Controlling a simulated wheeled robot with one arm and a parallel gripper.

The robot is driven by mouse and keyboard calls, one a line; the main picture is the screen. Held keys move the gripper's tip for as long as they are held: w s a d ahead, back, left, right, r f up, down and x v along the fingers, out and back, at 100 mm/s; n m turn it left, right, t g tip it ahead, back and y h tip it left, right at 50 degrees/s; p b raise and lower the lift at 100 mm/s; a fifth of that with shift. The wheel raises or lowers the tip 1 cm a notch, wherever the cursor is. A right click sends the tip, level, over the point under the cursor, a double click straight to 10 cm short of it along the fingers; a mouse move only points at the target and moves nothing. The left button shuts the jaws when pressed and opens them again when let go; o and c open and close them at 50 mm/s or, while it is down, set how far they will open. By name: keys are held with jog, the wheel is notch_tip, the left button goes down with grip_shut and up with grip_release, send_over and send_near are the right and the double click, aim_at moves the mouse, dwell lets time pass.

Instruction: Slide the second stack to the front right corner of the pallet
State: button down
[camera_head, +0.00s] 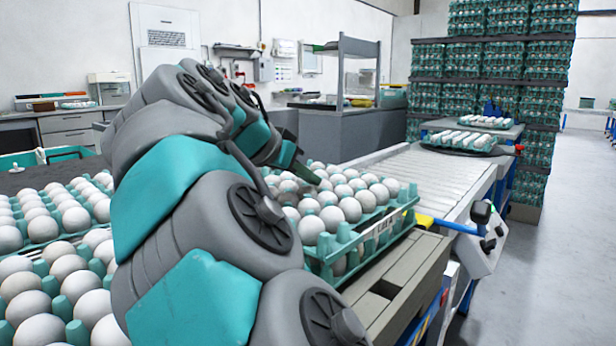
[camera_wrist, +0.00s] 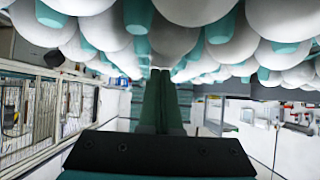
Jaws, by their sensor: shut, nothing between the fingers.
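A teal egg tray stack (camera_head: 345,243) full of white eggs sits at the right end of the wooden pallet (camera_head: 418,262), with a white label on its side. Another egg-filled stack (camera_head: 75,331) fills the lower left of the head view. I cannot tell from the picture which one is counted second. My gripper (camera_head: 304,172) is at the far left side of the right stack, partly hidden behind my arm. In the wrist view my gripper (camera_wrist: 163,76) has its green fingers together, close to the eggs; contact cannot be told.
A roller conveyor (camera_head: 425,172) runs behind the right stack, with a yellow and blue rod (camera_head: 445,225) and a control box (camera_head: 484,250) beside it. Tall stacks of egg trays (camera_head: 540,110) stand at the back right. The floor at right is clear.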

jog(key=shift+w+f, duration=0.1)
dwell(0.6)
jog(key=shift+d+r+p, duration=0.15)
jog(key=shift+r+p, duration=0.4)
jog(key=shift+r, duration=0.2)
jog(key=shift+f, duration=0.1)
jog(key=shift+d, duration=0.1)
